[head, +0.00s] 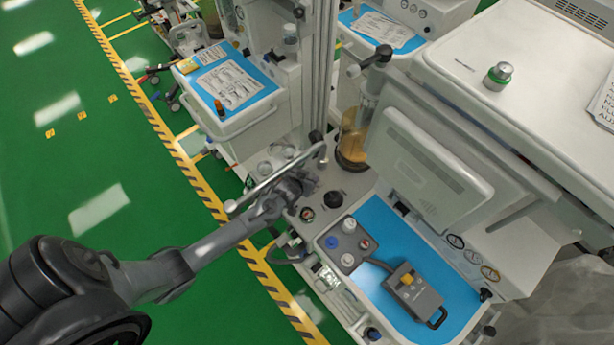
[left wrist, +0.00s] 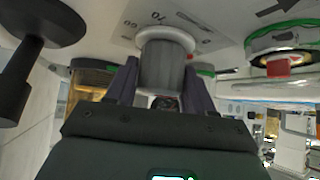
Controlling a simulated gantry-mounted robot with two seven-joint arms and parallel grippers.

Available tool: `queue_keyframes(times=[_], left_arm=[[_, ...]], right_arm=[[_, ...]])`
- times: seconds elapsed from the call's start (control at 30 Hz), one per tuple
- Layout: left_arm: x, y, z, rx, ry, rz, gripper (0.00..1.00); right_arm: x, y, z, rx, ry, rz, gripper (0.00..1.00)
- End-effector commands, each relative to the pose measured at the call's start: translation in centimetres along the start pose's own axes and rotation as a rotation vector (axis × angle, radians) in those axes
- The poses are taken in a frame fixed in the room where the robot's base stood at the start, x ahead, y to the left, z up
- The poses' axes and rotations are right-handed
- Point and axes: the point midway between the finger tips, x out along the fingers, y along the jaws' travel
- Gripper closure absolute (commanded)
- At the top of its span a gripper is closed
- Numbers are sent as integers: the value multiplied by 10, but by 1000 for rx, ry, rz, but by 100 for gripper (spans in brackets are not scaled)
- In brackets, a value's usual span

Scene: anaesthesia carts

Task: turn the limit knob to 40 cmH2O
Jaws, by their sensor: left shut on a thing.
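The limit knob (left wrist: 166,58), a grey ribbed cylinder with a white collar, shows at the top middle of the left wrist view. Printed scale marks (left wrist: 160,15), among them a 70, lie on the pale panel behind it. My left gripper (left wrist: 165,82) is shut on the knob, one dark finger on each side. The knob's pointer cannot be made out. In the head view my left gripper (head: 298,187) is at the cart's left part, below a grey metal bar, and the arm hides the knob there. My right gripper is not in view.
A black knob on a stalk (left wrist: 38,40) stands left of the gripper, and a green-ringed red part (left wrist: 285,62) right of it. In the head view, an amber canister (head: 352,142), a tilted monitor (head: 425,165) and a blue worktop (head: 385,235) stand nearby.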

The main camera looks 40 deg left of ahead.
Motion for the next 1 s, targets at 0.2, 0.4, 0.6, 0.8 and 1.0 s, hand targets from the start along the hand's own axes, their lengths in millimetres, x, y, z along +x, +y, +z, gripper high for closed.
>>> queue_keyframes(times=[0.2,0.4,0.6,0.8,1.0], left_arm=[[0,0,-1,28,1,27,78],[0,0,-1,30,1,29,78],[0,0,-1,30,1,29,41],[0,0,-1,29,1,28,26],[0,0,0,29,1,28,26]], right_arm=[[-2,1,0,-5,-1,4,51],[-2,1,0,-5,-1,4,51],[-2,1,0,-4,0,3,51],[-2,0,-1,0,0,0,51],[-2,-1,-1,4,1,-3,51]])
